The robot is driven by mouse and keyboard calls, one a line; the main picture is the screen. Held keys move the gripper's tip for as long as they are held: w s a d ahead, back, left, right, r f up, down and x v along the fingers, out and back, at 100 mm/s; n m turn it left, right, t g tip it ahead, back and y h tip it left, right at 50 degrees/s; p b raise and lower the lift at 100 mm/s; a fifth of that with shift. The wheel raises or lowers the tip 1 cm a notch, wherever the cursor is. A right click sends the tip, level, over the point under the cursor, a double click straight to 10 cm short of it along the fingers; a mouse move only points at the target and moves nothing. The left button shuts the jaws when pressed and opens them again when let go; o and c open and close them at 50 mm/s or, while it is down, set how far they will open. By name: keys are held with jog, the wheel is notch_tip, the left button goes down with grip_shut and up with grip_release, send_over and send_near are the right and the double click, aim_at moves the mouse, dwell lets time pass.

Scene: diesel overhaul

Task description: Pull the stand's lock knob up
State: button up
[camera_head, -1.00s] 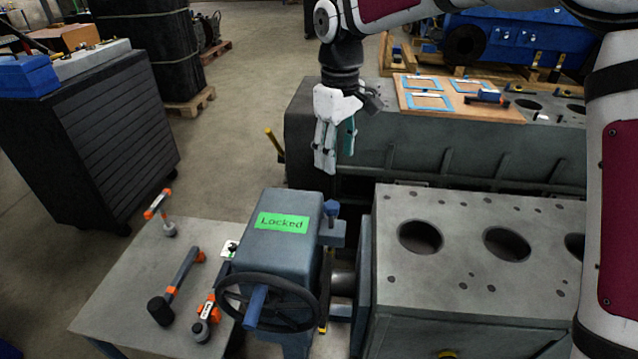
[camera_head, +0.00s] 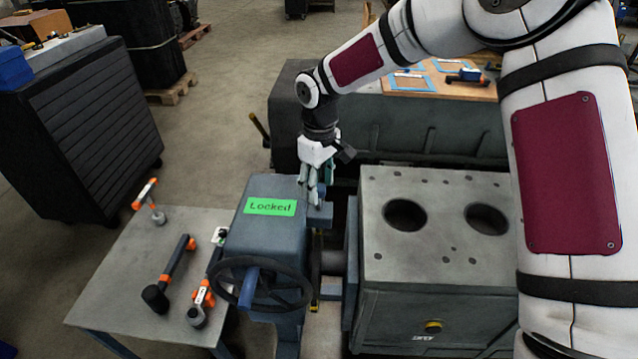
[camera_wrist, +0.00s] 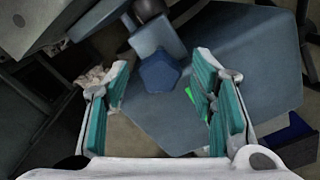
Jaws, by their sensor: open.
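The stand (camera_head: 262,232) is a blue-grey housing with a green label (camera_head: 270,207) reading "Locked" on top and a black handwheel (camera_head: 262,290) in front. The lock knob (camera_wrist: 158,73) is a small blue faceted knob on a block at the stand's right side. In the wrist view it shows between the spread teal-padded fingers of my gripper (camera_wrist: 161,66). In the head view my gripper (camera_head: 314,196) points down at that block, and its fingers largely hide the knob. The gripper is open; I cannot tell how far below the fingertips the knob lies.
A grey engine block (camera_head: 440,235) with round bores stands close on the right. A side table (camera_head: 120,290) at left holds a mallet (camera_head: 168,275) and other orange-marked tools. A larger block (camera_head: 420,135) with a wooden board stands behind. A dark cabinet (camera_head: 85,130) is at far left.

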aim_at(319, 187)
jog(key=shift+f, duration=0.2)
grip_shut()
jog(key=shift+r, duration=2)
grip_release()
notch_tip(319, 187, up, 12)
